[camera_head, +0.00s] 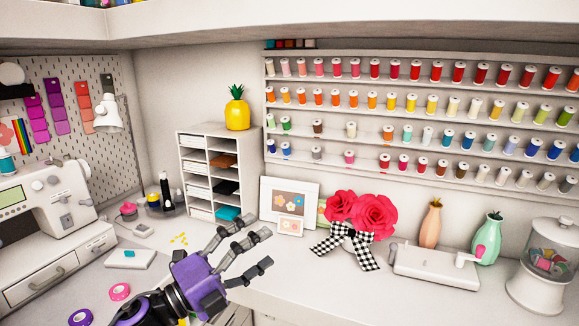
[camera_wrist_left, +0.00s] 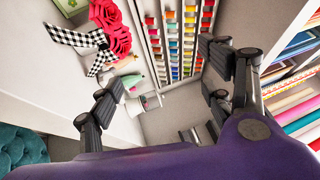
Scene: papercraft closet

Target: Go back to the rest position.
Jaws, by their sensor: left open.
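My left gripper (camera_head: 252,253) reaches in from the bottom of the head view, with a purple body and dark fingers. Its fingers are spread and nothing is between them. It is above the white desk (camera_head: 300,296), in front of the picture frames and left of the red paper flowers. In the left wrist view the open fingers (camera_wrist_left: 165,95) show at both sides, with empty space between them. My right gripper is in neither view.
Red flowers (camera_head: 362,214) with a checkered bow stand on the desk behind the gripper. Picture frames (camera_head: 289,204), a paper cubby (camera_head: 211,172), a sewing machine (camera_head: 48,217), vases (camera_head: 487,238) and a jar (camera_head: 546,262) surround the work area. Thread racks (camera_head: 420,120) line the wall.

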